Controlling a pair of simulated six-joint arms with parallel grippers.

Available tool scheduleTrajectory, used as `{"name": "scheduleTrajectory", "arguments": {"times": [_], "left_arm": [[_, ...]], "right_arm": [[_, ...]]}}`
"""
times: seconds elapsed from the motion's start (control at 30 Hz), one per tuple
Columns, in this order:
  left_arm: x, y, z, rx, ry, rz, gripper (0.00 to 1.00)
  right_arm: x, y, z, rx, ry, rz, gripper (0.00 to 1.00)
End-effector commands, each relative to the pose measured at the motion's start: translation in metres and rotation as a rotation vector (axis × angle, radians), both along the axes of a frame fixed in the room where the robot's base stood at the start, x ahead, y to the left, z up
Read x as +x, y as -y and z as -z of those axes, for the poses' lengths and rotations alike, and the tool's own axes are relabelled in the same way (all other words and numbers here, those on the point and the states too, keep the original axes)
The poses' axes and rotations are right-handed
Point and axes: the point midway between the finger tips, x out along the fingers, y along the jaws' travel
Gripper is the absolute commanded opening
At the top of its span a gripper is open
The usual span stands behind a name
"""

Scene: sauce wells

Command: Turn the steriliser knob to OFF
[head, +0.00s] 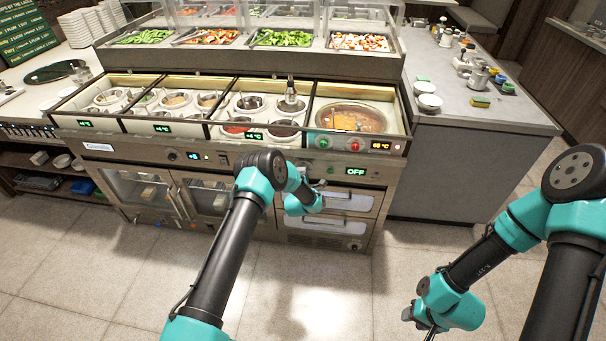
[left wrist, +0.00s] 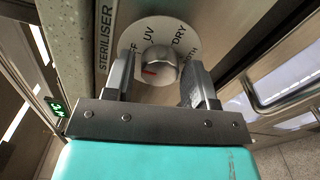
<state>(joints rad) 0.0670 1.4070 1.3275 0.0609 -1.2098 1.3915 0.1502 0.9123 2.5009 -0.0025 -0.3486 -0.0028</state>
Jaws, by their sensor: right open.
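The steriliser knob (left wrist: 160,66) is a round silver knob on a white dial plate (left wrist: 186,32) marked UV, DRY and partly hidden words at both ends. Its red mark points left, toward the label ending in "FF". My left gripper (left wrist: 162,78) has one finger on each side of the knob, with a visible gap to it on both sides. In the head view my left arm reaches the counter front and hides the knob and fingertips. My right gripper (head: 430,330) is low at the bottom edge, partly cut off, away from the counter, open and empty.
The counter front (head: 130,152) carries several displays, one reading OFF (head: 356,171). Drawers (head: 345,201) lie below. Wells with sauces and a soup pan (head: 350,117) are above. A grey side counter (head: 465,112) stands right. Open floor (head: 310,300) lies in front.

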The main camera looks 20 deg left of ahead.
Motion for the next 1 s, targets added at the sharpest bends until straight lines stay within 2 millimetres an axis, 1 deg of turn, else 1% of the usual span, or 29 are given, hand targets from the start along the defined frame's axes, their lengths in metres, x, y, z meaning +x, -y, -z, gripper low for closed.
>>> {"name": "scheduleTrajectory", "arguments": {"times": [0.03, 0.1, 0.13, 0.37, 0.57, 0.77, 1.0], "left_arm": [[0.000, 0.000, 0.000, 0.000, 0.000, 0.000, 0.56], [0.000, 0.000, 0.000, 0.000, 0.000, 0.000, 0.63], [0.000, 0.000, 0.000, 0.000, 0.000, 0.000, 0.64], [0.000, 0.000, 0.000, 0.001, 0.000, 0.000, 0.64], [-0.008, 0.001, 0.000, 0.001, -0.001, 0.000, 0.64], [-0.029, 0.004, 0.000, 0.001, -0.002, 0.001, 0.64], [-0.068, 0.010, 0.001, 0.000, -0.004, 0.002, 0.64]], "right_arm": [[0.000, 0.000, 0.000, 0.000, 0.000, 0.000, 0.43], [0.000, 0.000, 0.000, 0.000, 0.000, 0.000, 0.43], [0.000, 0.000, 0.000, 0.000, 0.000, 0.000, 0.43], [0.000, 0.000, 0.000, 0.000, 0.000, 0.000, 0.43], [0.000, 0.000, 0.000, 0.000, 0.000, 0.000, 0.43], [0.000, 0.000, 0.000, 0.000, 0.000, 0.000, 0.43], [0.000, 0.000, 0.000, 0.000, 0.000, 0.000, 0.43]]}}
